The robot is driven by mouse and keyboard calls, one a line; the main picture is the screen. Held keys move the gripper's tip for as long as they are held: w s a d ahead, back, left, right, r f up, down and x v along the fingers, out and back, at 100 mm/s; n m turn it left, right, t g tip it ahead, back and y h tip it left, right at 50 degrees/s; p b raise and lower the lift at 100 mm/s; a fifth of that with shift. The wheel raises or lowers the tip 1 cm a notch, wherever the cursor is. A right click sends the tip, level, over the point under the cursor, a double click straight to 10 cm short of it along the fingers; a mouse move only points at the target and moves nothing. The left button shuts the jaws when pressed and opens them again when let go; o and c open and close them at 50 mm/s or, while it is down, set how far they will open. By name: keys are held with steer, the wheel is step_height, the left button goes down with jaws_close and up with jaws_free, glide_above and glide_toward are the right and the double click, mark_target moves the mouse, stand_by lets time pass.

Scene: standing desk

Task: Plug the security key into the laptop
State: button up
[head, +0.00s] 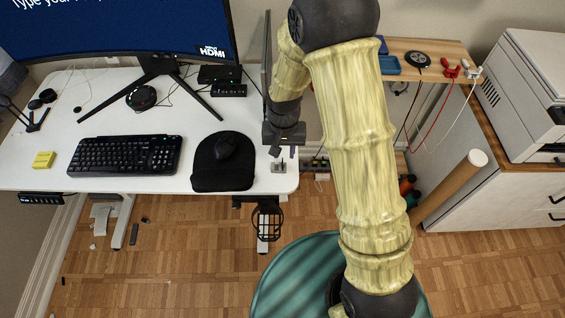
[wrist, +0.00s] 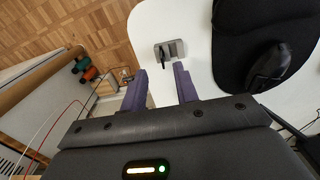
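A small grey block-like stand (head: 279,167) with a thin upright piece, possibly the security key, sits near the desk's front right corner. In the wrist view the stand (wrist: 177,48) and its dark upright piece (wrist: 161,57) lie just beyond my fingertips. My gripper (head: 283,152) is above and slightly behind it, pointing down. In the wrist view my gripper (wrist: 160,75) has its two purple fingers apart with nothing between them. A thin dark panel (head: 267,50) stands edge-on at the desk's right end, partly behind my arm; I cannot tell whether it is the laptop.
A mouse pad (head: 224,178) with a black mouse (head: 225,147) lies left of the stand. A keyboard (head: 125,155), yellow notes (head: 43,160) and monitor (head: 120,30) are farther left. The desk edge (head: 285,193) is close to the stand. A printer (head: 530,90) stands right.

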mark_target(283, 164)
steer(key=shift+w+a+f, duration=0.1)
steer(key=shift+a+f, duration=0.05)
steer(key=shift+f, duration=1.15)
steer(key=shift+w+a+f, duration=0.1)
steer(key=shift+f, duration=1.2)
steer(key=shift+c, duration=0.4)
